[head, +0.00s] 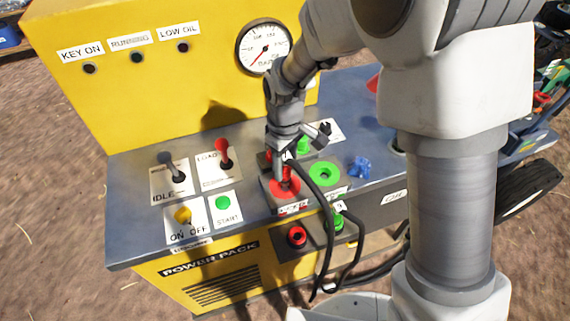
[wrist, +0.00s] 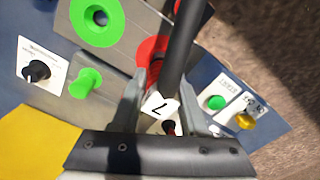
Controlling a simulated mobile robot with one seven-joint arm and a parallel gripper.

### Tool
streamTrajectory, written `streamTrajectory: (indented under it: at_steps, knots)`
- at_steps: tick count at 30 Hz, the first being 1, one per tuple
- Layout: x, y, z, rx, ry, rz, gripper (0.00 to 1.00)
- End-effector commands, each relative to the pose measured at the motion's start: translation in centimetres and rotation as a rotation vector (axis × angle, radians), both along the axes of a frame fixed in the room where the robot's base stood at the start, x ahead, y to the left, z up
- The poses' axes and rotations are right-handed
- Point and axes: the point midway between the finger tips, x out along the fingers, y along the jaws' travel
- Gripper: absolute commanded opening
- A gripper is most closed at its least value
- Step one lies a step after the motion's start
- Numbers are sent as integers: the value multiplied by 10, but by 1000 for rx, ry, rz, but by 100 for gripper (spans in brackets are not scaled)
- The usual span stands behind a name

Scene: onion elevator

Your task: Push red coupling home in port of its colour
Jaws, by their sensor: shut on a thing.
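My gripper (head: 284,164) points down over the red port (head: 291,191) on the sloped panel of the power pack. It is shut on the red coupling (head: 286,175), whose black hose (head: 316,190) loops down to the right. In the wrist view, the gripper's fingers (wrist: 170,88) flank a white tag marked 7 (wrist: 160,105), with the hose across the front. Part of the red port ring (wrist: 152,46) shows beyond the fingers. The coupling's tip is hidden, so I cannot tell how deep it sits. The green port (head: 323,173) is just right of the red one.
A red socket (head: 296,237) and a green fitting (head: 338,222) sit on the ledge below. A green knob (head: 303,145) is behind the ports. IDLE (head: 177,174) and LOAD (head: 222,155) levers stand to the left. A blue wing-shaped piece (head: 360,167) is to the right.

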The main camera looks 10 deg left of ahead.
Motion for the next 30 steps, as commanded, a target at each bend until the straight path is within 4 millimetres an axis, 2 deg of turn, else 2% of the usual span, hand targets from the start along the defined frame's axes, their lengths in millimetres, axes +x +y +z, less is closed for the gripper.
streamTrajectory:
  at_steps: [16, 30]
  knots:
    - [0, 0, -9, 0, 0, -1, 0]
    - [0, 0, -10, 1, 0, -1, 0]
